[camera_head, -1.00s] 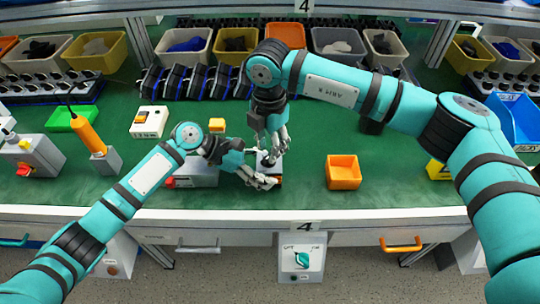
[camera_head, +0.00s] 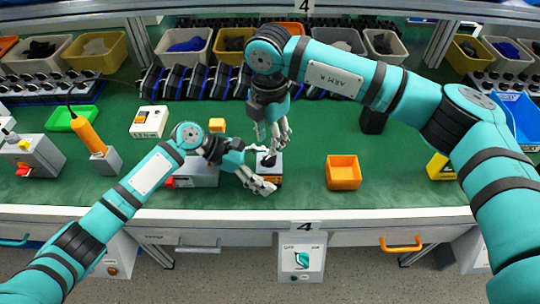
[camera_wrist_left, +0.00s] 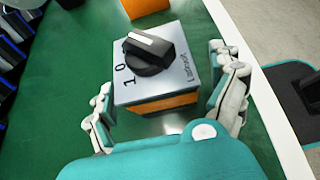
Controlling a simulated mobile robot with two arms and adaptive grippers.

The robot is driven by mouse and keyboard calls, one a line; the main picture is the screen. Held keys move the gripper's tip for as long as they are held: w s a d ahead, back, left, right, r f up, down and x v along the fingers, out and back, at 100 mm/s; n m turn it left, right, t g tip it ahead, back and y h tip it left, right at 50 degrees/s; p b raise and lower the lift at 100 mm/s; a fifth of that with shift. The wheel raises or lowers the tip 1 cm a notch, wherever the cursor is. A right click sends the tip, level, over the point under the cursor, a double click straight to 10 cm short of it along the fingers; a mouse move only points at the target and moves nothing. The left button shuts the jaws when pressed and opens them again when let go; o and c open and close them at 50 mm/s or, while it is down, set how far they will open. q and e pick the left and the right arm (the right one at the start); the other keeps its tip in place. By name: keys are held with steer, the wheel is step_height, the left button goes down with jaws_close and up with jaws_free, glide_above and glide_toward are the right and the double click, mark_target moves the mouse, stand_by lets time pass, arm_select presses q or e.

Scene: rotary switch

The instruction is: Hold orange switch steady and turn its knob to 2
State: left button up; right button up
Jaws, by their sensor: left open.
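The orange switch (camera_head: 268,163) stands on the green bench near its front edge. In the left wrist view the switch (camera_wrist_left: 155,95) has a grey top, an orange lower body and a black knob (camera_wrist_left: 150,52) with a white pointer bar. Marks 0 and 1 show at its left side; no 2 is readable, and the knob's exact setting is unclear. My left gripper (camera_head: 262,183) is open, its fingers (camera_wrist_left: 165,108) on either side of the switch; I cannot tell whether they touch it. My right gripper (camera_head: 272,143) is above and behind the switch, clear of the knob in the wrist view.
An orange bin (camera_head: 343,172) stands to the right of the switch. An orange-handled device (camera_head: 88,135) stands at left. Black parts line the back (camera_head: 190,82). Bench is clear between the switch and orange bin.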

arm_select(q)
steer(key=v, duration=1.2)
